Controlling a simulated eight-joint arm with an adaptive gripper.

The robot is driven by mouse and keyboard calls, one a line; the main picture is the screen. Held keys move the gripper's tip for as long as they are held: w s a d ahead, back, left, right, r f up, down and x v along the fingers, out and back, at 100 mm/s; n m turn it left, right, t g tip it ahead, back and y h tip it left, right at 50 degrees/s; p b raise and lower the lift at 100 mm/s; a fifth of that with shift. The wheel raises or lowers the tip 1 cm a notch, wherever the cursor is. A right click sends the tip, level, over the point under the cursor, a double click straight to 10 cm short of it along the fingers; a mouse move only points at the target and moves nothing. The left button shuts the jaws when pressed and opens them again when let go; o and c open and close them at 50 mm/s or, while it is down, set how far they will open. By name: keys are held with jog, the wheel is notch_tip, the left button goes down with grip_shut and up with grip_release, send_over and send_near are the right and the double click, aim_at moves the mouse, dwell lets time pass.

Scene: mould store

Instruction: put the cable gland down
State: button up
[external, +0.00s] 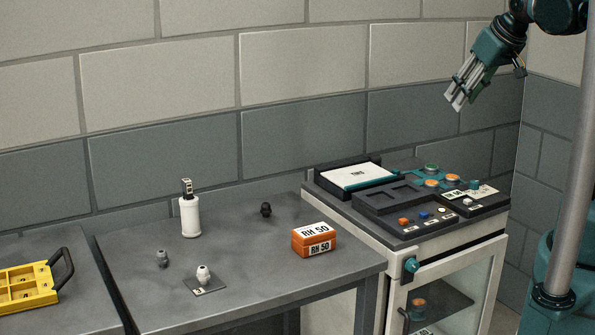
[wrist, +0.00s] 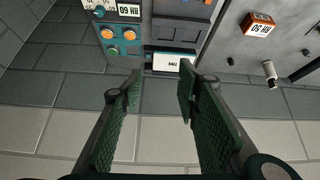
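My gripper (external: 456,98) is high at the upper right, in front of the wall and well above the bench. In the wrist view its two green pads (wrist: 158,82) stand apart with nothing between them. Small gland-like fittings stand on the grey table: a grey one (external: 162,259), a white one (external: 203,274) on a small square plate (external: 213,287), and a black one (external: 266,209) further back. I cannot tell which is the task's cable gland. None is near my gripper.
A white bottle (external: 190,216) and an orange box (external: 313,239) marked RH 50 stand on the table (external: 130,270). A cabinet to the right carries a dark control panel (external: 410,232) with knobs and a white-lidded tray (external: 358,176). A yellow tray (external: 30,298) is at far left.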

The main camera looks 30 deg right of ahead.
jog(key=shift+s+d+f+m, duration=0.35)
jog(key=shift+s+d+m, duration=0.05)
jog(key=shift+s+d, duration=0.4)
notch_tip(320, 180, down, 7)
jog(key=b, duration=0.7)
jog(key=shift+f, duration=0.15)
dwell(0.8)
